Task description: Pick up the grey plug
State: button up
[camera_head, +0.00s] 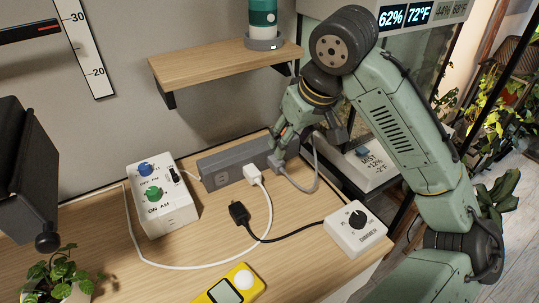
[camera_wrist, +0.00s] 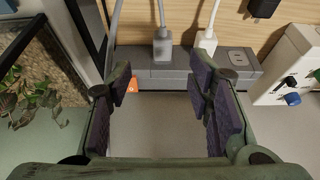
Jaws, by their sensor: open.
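The grey plug (camera_head: 276,163) sits in the right end of the grey power strip (camera_head: 228,163), with its grey cable looping off to the right. In the wrist view the grey plug (camera_wrist: 162,47) stands upright at the strip (camera_wrist: 180,76), just past my fingertips and sideways between them. My gripper (camera_head: 284,143) is open and empty, close above the strip's right end. Both its fingers (camera_wrist: 161,85) show apart in the wrist view. I cannot tell whether either finger touches the plug.
A white plug (camera_head: 254,174) sits beside the grey one, close to a finger. A black plug (camera_head: 239,212) lies loose on the table. A white timer box (camera_head: 161,196), dimmer (camera_head: 355,231) and mist box (camera_head: 372,168) stand around. A wooden shelf (camera_head: 222,70) hangs above.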

aim_at(279, 162)
jog(key=shift+a+p+x, duration=0.1)
jog(key=shift+p+x, duration=0.25)
jog(key=shift+x, duration=2.1)
jog(key=shift+a+p+x, duration=0.15)
jog(key=shift+p+x, duration=0.15)
jog(key=shift+x, duration=2.15)
jog(key=shift+r, duration=0.1)
jog(key=shift+c, duration=0.4)
grip_shut()
